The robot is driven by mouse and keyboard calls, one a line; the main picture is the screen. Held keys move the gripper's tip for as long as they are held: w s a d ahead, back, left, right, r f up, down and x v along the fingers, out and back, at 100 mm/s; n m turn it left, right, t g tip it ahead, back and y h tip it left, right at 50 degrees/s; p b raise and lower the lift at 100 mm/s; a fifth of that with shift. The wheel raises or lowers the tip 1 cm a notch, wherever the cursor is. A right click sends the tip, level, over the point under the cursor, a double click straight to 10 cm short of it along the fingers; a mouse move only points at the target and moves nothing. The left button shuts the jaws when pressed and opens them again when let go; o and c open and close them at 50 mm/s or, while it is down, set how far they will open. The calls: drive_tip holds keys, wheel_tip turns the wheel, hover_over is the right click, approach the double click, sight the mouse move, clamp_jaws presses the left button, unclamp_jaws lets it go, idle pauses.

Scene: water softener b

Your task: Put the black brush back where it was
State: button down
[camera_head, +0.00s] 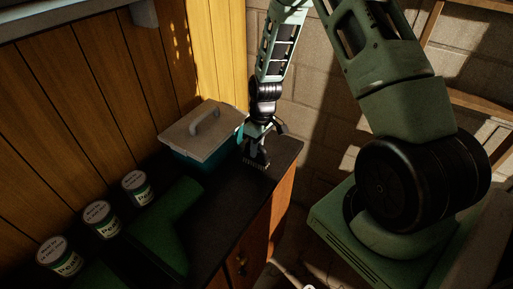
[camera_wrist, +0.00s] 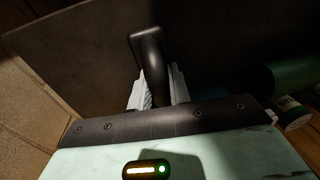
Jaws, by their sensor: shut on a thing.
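The black brush (camera_head: 256,159) is under my gripper (camera_head: 259,138) in the head view, over the far right part of the dark cabinet top (camera_head: 231,205). Its bristles point down. I cannot tell whether they touch the surface. In the wrist view, the black handle (camera_wrist: 149,50) stands between the two grey fingers of my gripper (camera_wrist: 156,90), which is shut on it. The brush's lower part is hidden in the wrist view.
A teal cooler box with a pale lid (camera_head: 202,127) stands just left of my gripper. Several labelled cans (camera_head: 102,219) line the wooden wall. A block wall (camera_head: 307,115) rises behind; the cabinet's right edge is close.

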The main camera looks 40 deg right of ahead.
drive_tip(key=shift+f, duration=0.6)
drive_tip(key=shift+f, duration=0.2)
drive_tip(key=c, duration=1.3)
unclamp_jaws()
drive_tip(key=shift+r, duration=0.1)
